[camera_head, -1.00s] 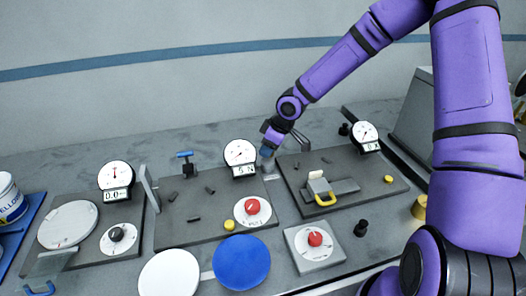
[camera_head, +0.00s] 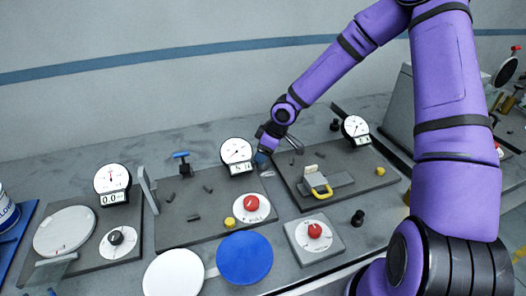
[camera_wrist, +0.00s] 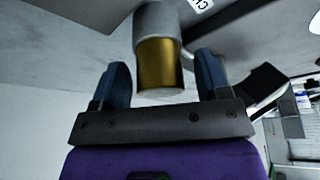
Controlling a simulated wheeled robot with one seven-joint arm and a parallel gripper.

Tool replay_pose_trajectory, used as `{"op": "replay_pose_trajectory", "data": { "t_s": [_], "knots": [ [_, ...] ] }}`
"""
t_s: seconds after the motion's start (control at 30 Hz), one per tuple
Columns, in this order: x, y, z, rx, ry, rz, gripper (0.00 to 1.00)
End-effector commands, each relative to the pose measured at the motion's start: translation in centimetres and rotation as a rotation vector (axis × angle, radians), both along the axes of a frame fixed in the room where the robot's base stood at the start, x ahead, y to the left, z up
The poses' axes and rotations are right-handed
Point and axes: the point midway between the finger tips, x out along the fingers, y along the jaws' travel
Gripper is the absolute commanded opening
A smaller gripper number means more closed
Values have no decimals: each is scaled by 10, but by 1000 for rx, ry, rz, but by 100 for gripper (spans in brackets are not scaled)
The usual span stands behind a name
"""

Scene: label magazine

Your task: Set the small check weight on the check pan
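My gripper (camera_head: 262,160) is low over the back of the bench, between the middle and right dial gauges. In the wrist view my gripper (camera_wrist: 163,82) has its two blue fingers apart. A brass cylinder with a grey upper part (camera_wrist: 160,65) lies between and beyond them, with a gap visible on the right. I cannot tell whether it is the small check weight; the head view does not show it clearly. A round pale grey pan (camera_head: 66,231), which looks like the check pan, is empty on the left board, beside a gauge (camera_head: 112,180) reading about 0.0.
The middle board (camera_head: 180,222) carries a gauge (camera_head: 236,152), a red knob (camera_head: 251,203) and small dark pegs. The right board (camera_head: 345,165) has a yellow handle (camera_head: 320,191). White (camera_head: 173,273) and blue (camera_head: 244,258) discs lie in front. A black knobbed piece (camera_head: 357,218) stands front right.

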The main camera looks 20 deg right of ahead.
Motion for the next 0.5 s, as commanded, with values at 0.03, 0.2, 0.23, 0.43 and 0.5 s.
{"op": "replay_pose_trajectory", "data": {
  "t_s": [0.03, 0.2, 0.23, 0.43, 0.5],
  "knots": [
    [0, 0, 0, 0, 0, 0, 69],
    [0, 0, 3, 0, 0, 0, 69],
    [0, -1, 5, 0, 0, -1, 69],
    [-5, -10, 27, -1, -3, -4, 69],
    [-7, -14, 37, 0, -2, -5, 69]
  ]
}}
